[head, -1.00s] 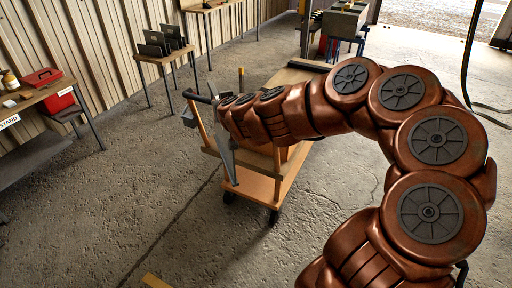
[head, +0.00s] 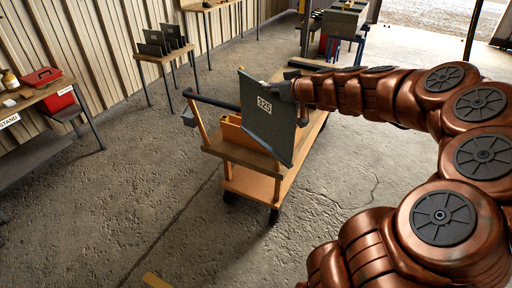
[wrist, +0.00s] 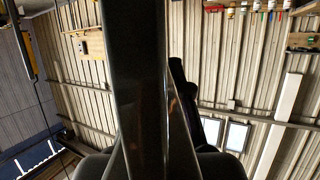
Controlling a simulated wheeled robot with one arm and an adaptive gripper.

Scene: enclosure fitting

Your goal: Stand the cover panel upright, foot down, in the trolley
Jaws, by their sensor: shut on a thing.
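The cover panel (head: 267,122) is a dark grey-green plate with a white label reading 325. In the head view it hangs tilted over the near end of the trolley. My gripper (head: 284,90) is shut on its upper right edge. In the wrist view the panel (wrist: 138,90) is a dark strip seen nearly edge-on, running down the middle between my fingers. The trolley (head: 258,185) is wooden with a dark push handle and an orange bin (head: 232,131) on its upper deck. The panel hides part of that deck. I cannot tell whether the panel's lower corner touches the trolley.
A small table (head: 165,56) with several dark panels in a rack stands by the corrugated wall. A bench (head: 45,92) with a red toolbox (head: 42,77) is at the left. A grey bin (head: 343,20) stands on a stand at the back. The floor left of the trolley is clear.

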